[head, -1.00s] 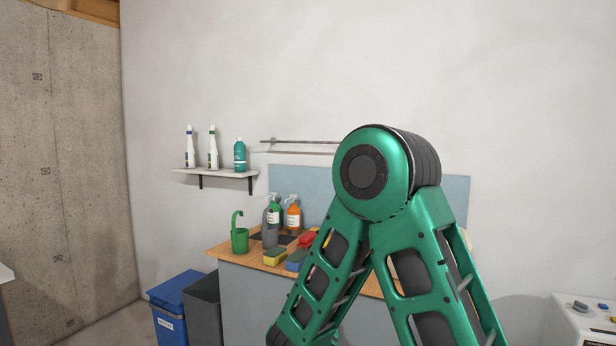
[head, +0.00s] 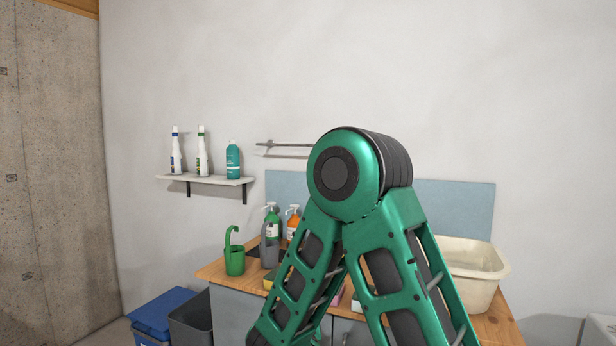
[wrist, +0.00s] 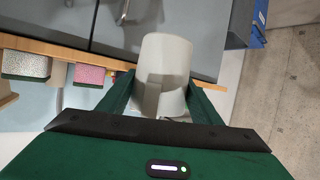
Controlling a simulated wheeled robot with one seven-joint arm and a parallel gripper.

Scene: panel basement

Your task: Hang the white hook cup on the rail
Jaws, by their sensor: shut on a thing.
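My gripper (wrist: 160,105) shows in the wrist view, with its two green fingers on either side of a white cup (wrist: 164,62). It is shut on this cup. The cup's hook is not clearly visible. In the head view my green arm fills the middle and hides the gripper and the cup. The rail (head: 285,145) is a thin bar on the wall above the blue splash panel. Its left end shows, and my arm hides its right part.
A green hook cup (head: 235,260) stands at the left end of the wooden counter (head: 212,274). Soap bottles (head: 271,223) stand beside it. A cream basin (head: 470,270) is at the right. A shelf (head: 205,180) with several bottles is left of the rail. Bins (head: 165,310) stand below.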

